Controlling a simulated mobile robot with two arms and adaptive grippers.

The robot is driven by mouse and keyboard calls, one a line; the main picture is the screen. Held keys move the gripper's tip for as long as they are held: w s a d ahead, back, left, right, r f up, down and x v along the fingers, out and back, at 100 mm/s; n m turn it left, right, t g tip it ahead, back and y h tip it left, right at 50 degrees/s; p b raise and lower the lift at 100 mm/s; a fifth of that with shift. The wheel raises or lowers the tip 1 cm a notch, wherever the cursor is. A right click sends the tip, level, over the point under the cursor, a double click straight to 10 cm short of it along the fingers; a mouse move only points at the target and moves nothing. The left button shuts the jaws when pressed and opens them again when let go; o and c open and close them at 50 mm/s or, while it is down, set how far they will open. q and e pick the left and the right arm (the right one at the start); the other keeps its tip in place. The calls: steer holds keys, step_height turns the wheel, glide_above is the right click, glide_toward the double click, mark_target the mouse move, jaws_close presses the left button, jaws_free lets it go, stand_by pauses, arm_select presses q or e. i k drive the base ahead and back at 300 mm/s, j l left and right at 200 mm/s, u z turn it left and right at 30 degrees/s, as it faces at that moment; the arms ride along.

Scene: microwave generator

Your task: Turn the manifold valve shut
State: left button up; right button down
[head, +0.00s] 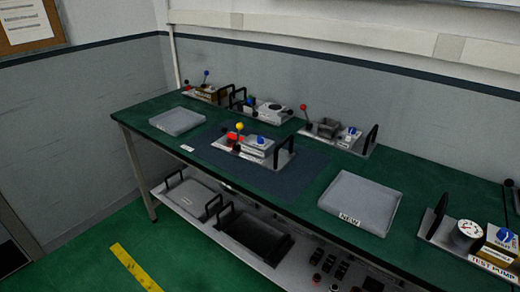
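Neither of my grippers shows in the head view. Several small valve units stand on the green workbench (295,193), and I cannot tell which one is the manifold. The centre unit (255,145) sits on a dark blue mat (270,181); it has a red block, a yellow ball-topped part, a blue knob and black carrying handles. Behind it, a unit with a red-tipped lever (304,112) also has a blue knob (350,132). A white unit (272,112) and a unit with a blue-tipped lever (206,76) stand at the back left. Valve positions are too small to read.
A grey tray (178,121) lies at the left, and a tray labelled NEW (362,207) lies right of the mat. The test pump (494,250) stands at the right end. The lower shelf (188,212) holds handled trays and small dark parts.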

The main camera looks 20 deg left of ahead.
mark_target(261, 140)
steer(key=i+j+z, duration=0.2)
steer(key=i+j, duration=0.25)
steer(key=j, duration=0.2)
steer(key=i+j+z, duration=0.1)
steer(key=i+j, duration=0.1)
steer(key=j, duration=0.1)
